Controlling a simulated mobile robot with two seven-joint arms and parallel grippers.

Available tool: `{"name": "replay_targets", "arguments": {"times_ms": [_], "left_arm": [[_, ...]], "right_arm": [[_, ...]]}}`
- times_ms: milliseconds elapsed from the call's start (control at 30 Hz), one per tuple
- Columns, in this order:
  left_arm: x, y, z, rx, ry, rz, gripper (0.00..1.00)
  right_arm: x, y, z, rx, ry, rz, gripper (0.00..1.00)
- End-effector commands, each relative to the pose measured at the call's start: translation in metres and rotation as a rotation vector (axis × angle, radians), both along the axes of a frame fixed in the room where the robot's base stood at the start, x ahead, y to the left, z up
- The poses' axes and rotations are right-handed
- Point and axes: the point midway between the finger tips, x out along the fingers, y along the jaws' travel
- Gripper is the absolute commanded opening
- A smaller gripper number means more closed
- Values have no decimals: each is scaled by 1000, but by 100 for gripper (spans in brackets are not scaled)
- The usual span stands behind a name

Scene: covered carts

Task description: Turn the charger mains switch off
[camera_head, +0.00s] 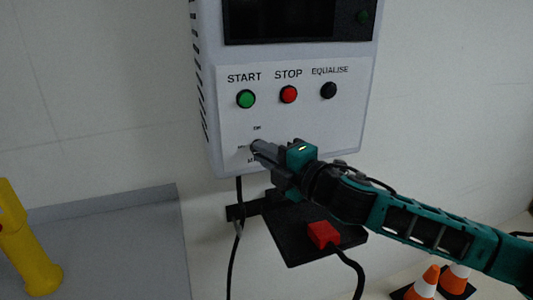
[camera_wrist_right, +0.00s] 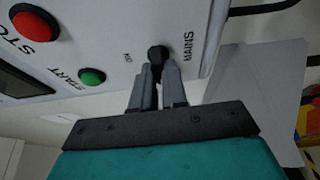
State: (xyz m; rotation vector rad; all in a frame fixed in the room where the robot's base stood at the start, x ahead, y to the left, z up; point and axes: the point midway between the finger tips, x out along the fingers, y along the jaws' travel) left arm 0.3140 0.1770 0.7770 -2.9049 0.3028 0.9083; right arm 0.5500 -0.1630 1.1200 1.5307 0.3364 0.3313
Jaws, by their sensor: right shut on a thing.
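The charger (camera_head: 225,150) is a pale wall box with a white front panel. The mains switch (camera_wrist_right: 157,53) is a small black knob at the lower part of the panel, beside the MAINS lettering and an ON mark. My right gripper (camera_head: 258,148) reaches in from the right, and its two fingers are shut on the knob. In the right wrist view my gripper (camera_wrist_right: 158,72) has a finger on each side of the knob. In the head view the fingers hide the knob and part of its lettering. I cannot tell the switch position. My left gripper is not in view.
Green START (camera_head: 246,99), red STOP (camera_head: 289,94) and black EQUALISE (camera_head: 328,90) buttons sit above the switch. A black shelf (camera_head: 290,250) with a red connector (camera_head: 323,234) and hanging cables is below. A yellow post (camera_head: 30,250) stands left, orange cones (camera_head: 425,283) lower right.

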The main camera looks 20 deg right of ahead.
Motion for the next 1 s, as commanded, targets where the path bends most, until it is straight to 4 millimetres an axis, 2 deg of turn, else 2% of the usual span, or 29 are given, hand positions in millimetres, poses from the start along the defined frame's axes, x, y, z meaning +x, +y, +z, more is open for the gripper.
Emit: {"name": "replay_targets", "arguments": {"times_ms": [33,67,100,333,667,767,1000], "left_arm": [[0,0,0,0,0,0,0],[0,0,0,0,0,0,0],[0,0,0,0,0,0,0],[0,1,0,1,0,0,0],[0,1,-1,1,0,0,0],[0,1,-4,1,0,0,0],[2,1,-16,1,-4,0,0]], "right_arm": [[0,0,-1,-4,-1,0,0],[0,0,-1,-4,-1,0,14],[0,0,-1,-4,-1,0,18],[0,0,0,-2,-1,0,38],[-5,-3,-1,-1,0,-1,38],[-16,-8,-2,-4,1,0,38],[-58,-27,-5,-7,2,-1,38]]}}
